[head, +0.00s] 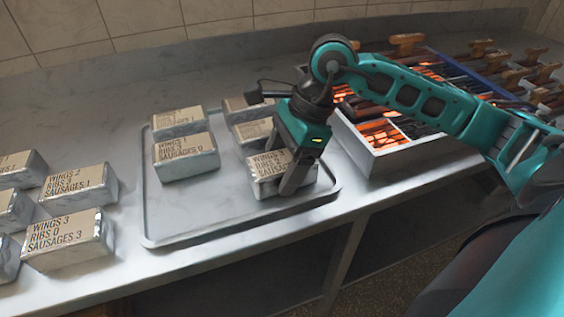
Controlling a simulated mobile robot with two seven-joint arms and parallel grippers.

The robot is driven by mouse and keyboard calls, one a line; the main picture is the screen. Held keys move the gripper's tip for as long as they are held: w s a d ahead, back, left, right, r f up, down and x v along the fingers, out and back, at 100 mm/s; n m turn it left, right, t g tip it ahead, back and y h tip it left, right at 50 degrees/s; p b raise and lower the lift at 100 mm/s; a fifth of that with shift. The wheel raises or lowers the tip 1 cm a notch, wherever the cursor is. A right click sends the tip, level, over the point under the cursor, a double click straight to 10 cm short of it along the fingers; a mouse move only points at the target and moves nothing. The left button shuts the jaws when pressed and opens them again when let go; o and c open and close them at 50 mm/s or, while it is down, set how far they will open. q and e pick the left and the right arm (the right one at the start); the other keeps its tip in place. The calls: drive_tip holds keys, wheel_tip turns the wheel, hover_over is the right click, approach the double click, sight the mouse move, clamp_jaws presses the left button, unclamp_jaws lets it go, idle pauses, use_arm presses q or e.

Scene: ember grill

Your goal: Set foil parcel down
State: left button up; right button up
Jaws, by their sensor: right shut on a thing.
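My right gripper (294,180) is shut on a foil parcel (267,185) at the front right of the grey tray (190,229). The parcel is silver with a tan label that starts "WINGS"; the fingers hide part of the label. It is at the tray surface or very close above it; I cannot tell which. Other labelled foil parcels sit on the tray: one at the left middle (186,160), one behind it (177,122), and two partly hidden behind my gripper (251,133). My left gripper is not in view.
Several more foil parcels (68,243) stand on the counter left of the tray. Right of the tray is a grill box (390,158) with glowing coals and wooden-handled skewers (406,43). The tray's front middle is bare. The counter's front edge runs close below the tray.

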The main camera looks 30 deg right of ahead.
drive_tip(key=o, duration=1)
drive_tip(key=shift+f, duration=0.1)
drive_tip(key=shift+r+p, duration=0.3)
drive_tip(key=shift+p, duration=0.05)
drive_tip(key=v, duration=1.1)
drive_tip(key=shift+d+r, duration=0.2)
drive_tip(key=shift+r, duration=0.1)
drive_tip(key=shift+s, duration=0.15)
